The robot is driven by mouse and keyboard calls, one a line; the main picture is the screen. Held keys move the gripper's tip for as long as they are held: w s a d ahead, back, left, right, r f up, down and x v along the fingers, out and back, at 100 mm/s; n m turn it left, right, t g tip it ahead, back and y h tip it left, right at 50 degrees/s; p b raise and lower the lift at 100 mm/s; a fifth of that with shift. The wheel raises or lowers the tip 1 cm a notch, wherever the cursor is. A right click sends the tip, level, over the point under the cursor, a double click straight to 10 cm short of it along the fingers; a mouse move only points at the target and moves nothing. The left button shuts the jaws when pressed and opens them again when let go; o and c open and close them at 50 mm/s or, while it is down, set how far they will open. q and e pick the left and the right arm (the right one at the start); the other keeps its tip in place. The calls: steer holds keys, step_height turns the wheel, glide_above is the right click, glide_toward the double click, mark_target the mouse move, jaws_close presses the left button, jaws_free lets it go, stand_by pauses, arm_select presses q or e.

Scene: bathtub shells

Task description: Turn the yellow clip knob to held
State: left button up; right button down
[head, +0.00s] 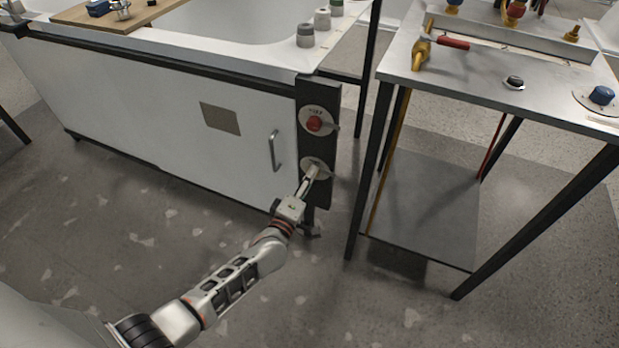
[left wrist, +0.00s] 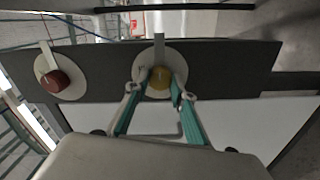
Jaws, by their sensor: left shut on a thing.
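The yellow clip knob (left wrist: 159,78) sits on a pale round plate (left wrist: 141,70) on the dark panel in the left wrist view. My left gripper (left wrist: 160,84) has its two fingers on either side of the knob and is shut on it. In the head view, my left gripper (head: 311,175) reaches the lower round plate (head: 319,163) on the dark post and mostly covers the knob. The knob's exact turn angle and the plate's markings are too small to read. My right gripper is not in view.
A red knob (head: 314,124) on its own plate is above on the same dark post (head: 319,187). A metal handle (head: 273,151) is on the white tub panel (head: 165,125) to the left. A metal table (head: 484,72) stands close on the right.

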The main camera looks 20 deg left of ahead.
arm_select(q)
steer(key=o, duration=1.1)
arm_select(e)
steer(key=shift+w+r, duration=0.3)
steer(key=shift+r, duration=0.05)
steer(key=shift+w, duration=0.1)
arm_select(q)
steer(key=s, duration=0.7)
steer(key=shift+s+a, duration=0.2)
steer(key=shift+s, duration=0.1)
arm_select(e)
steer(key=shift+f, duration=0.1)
